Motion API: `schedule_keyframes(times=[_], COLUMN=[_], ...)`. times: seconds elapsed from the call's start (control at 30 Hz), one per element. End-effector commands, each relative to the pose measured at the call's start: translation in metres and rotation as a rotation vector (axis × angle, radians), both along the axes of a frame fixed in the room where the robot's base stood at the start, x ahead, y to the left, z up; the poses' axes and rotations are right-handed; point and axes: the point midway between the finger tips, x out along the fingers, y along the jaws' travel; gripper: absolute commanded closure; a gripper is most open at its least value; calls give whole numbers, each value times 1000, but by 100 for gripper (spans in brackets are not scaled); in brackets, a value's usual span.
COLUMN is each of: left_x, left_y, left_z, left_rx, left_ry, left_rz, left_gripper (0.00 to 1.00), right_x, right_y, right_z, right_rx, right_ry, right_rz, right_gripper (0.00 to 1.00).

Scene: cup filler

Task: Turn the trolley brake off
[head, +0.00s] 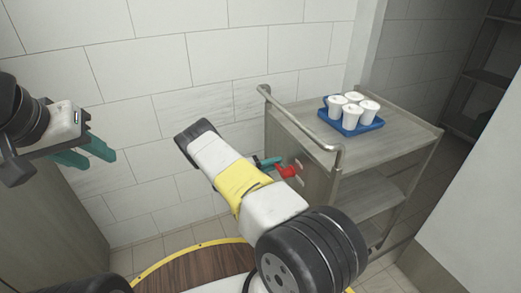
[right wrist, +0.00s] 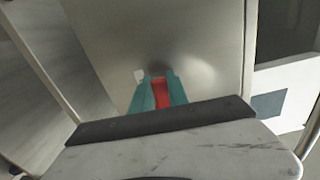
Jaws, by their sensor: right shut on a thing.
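The trolley (head: 318,185) stands right of centre in the head view, its end panel and bent metal handle facing me. A red brake lever (head: 288,171) sticks out from that end panel. My right gripper (head: 276,163) is at the panel, its teal fingers shut on the red lever. In the right wrist view the red lever (right wrist: 161,92) shows between the two teal fingers (right wrist: 158,95), in front of the grey panel. My left gripper (head: 88,153) is at the far left, away from the trolley and empty, its teal fingers apart.
A blue tray (head: 350,129) with several white cups (head: 352,114) sits on the trolley top. A tiled wall (head: 190,70) stands behind. A round wooden surface with a yellow rim (head: 190,272) is at the bottom. A white panel (head: 480,200) is at the right.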

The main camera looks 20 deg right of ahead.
Motion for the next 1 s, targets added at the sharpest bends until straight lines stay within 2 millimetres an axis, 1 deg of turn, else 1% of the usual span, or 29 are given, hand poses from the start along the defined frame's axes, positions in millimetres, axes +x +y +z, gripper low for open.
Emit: schedule_keyframes(times=[0.23, 0.67, 0.7, 0.77, 0.8, 1.0], left_x=[0, 0, 0, 0, 0, 0], left_y=[0, 0, 0, 0, 0, 0], left_z=[0, 0, 0, 0, 0, 0], left_rx=[0, 0, 0, 0, 0, 0], left_ry=[0, 0, 0, 0, 0, 0], left_rz=[0, 0, 0, 0, 0, 0], left_gripper=[64, 64, 64, 64, 64, 64], right_x=[0, 0, 0, 0, 0, 0], right_y=[1, 1, 1, 1, 1, 0], right_z=[-4, -5, -5, -5, -5, -4], right_rx=[-1, -2, -2, -2, -2, -3], right_ry=[49, 58, 58, 57, 57, 56], right_rz=[3, 4, 3, 3, 3, 1], right_gripper=[100, 100, 72, 60, 58, 58])
